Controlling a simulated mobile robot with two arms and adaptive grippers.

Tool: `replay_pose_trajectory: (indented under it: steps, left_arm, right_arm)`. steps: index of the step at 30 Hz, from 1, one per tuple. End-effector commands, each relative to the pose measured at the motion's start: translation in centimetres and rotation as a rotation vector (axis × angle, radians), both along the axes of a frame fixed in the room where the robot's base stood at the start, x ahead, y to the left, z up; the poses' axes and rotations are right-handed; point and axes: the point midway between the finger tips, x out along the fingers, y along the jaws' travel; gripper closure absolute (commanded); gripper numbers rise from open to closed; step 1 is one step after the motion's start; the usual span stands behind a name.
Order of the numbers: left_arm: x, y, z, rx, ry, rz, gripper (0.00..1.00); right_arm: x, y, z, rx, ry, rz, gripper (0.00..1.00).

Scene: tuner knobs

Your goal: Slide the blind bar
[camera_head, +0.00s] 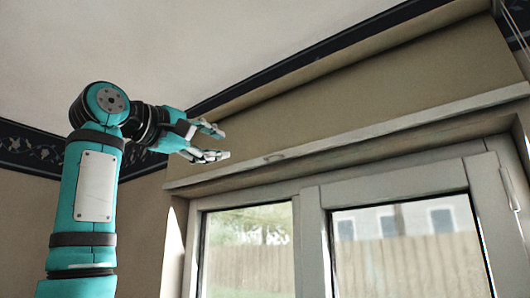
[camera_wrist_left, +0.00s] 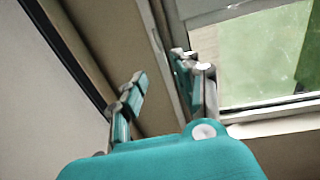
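The blind bar (camera_head: 350,142) is a long pale bar along the lower edge of the beige blind (camera_head: 370,85), above the window in the head view. A small handle (camera_head: 275,157) sits on it left of its middle. My left gripper (camera_head: 220,142) is open and empty, its fingers pointing right, in front of the blind and above the bar's left part. In the left wrist view, its two fingers (camera_wrist_left: 160,85) are spread, and the bar (camera_wrist_left: 153,38) runs diagonally past the right finger. I cannot tell whether they touch. My right gripper is not in view.
Below the bar is a white-framed window with a left pane (camera_head: 248,235) and a right pane (camera_head: 410,245). A window handle (camera_head: 508,182) is at the far right. A dark patterned border (camera_head: 330,50) runs along the wall top under the white ceiling (camera_head: 190,40).

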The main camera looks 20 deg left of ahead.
Motion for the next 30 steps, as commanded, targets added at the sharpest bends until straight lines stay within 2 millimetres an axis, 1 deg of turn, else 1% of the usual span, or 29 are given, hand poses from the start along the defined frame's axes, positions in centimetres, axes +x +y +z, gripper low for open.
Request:
replay_pose_trajectory:
  steps: [1,3,5,8,21,27,30]
  left_arm:
    - [-0.6,0.0,0.6,-0.010,-0.004,-0.005,0.69]
    - [-0.8,-0.1,1.0,-0.018,-0.006,-0.010,0.69]
    - [-0.4,-0.3,1.2,-0.019,-0.006,-0.010,0.69]
    - [0.9,-0.8,1.5,-0.016,-0.005,-0.010,0.69]
    - [9.8,-4.0,3.0,-0.015,-0.004,-0.010,0.69]
    - [13.1,-5.2,3.4,-0.015,-0.006,-0.009,0.69]
    - [14.2,-5.6,3.5,-0.016,-0.008,-0.009,0.69]
  right_arm:
    - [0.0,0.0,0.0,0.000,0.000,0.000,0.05]
    - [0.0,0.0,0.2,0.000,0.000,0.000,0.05]
    - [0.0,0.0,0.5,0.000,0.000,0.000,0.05]
    - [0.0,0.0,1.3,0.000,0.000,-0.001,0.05]
    - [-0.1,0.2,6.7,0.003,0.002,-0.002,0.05]
    - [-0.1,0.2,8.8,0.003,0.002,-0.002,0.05]
    - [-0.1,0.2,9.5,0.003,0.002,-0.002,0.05]
